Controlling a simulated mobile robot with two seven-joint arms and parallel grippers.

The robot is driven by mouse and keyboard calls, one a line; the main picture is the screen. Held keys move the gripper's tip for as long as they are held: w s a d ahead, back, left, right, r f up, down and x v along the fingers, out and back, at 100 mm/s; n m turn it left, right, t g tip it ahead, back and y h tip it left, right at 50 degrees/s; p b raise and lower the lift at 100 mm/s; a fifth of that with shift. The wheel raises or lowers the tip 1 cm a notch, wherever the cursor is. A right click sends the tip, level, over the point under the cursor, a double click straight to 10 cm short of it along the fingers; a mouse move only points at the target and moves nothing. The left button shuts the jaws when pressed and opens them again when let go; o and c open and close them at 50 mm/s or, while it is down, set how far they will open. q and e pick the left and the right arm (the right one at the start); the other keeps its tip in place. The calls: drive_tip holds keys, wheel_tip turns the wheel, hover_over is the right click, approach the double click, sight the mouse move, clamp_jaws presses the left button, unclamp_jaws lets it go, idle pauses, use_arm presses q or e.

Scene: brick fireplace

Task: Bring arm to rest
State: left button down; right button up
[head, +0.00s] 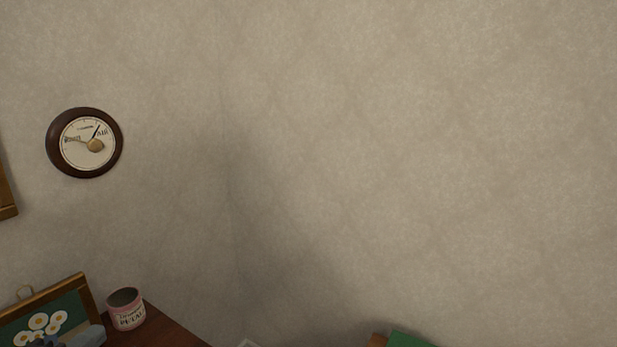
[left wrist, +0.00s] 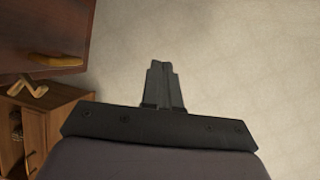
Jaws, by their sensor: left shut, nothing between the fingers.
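My left gripper (left wrist: 163,80) shows in the left wrist view, with its two dark fingers together and nothing between them. Its fingers point towards a plain pale surface and touch nothing that I can see. In the head view I cannot make out the left gripper clearly; a small blue-grey shape at the bottom left edge is too cut off to tell. My right gripper is in neither view.
A round dial (head: 85,143) hangs on the pale wall (head: 400,150). A pink and white tin (head: 126,309) and a framed daisy picture (head: 75,290) stand at a dark wooden ledge (head: 165,329). A wooden cabinet (left wrist: 60,118) is left of my left gripper.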

use_arm(q)
drive_tip(key=s+d+f+n+g+y, duration=0.35)
drive_tip(key=s+f+n+g, duration=0.35)
drive_tip(key=s+f+n, duration=0.5)
drive_tip(key=s+d+f+n+g+h, duration=0.3)
drive_tip(key=s+d+f+n+g, duration=0.15)
drive_tip(key=s+d, duration=0.45)
drive_tip(key=w+d+f+t+h+b, duration=0.1)
drive_tip(key=w+d+f+t+b, duration=0.15)
drive_tip(key=f+b, duration=0.65)
drive_tip(key=w+d+f+t+h+b, duration=0.1)
drive_tip(key=w+f+b, duration=0.2)
drive_tip(key=f+b, duration=0.6)
drive_tip(key=w+d+f+t+h+b, duration=0.1)
drive_tip(key=w+d+f+t+b, duration=0.3)
drive_tip(key=f, duration=0.8)
drive_tip(key=s+a+r+p, duration=0.1)
drive_tip(key=a+r+p, duration=0.1)
drive_tip(key=r+p, duration=0.6)
drive_tip(key=s+a+r+g+y+p, duration=0.1)
drive_tip(key=a+r+p, duration=0.1)
drive_tip(key=r+p, duration=0.6)
drive_tip(key=shift+r+g+p, duration=0.25)
drive_tip(key=shift+g+p, duration=0.05)
drive_tip(key=shift+p, duration=0.6)
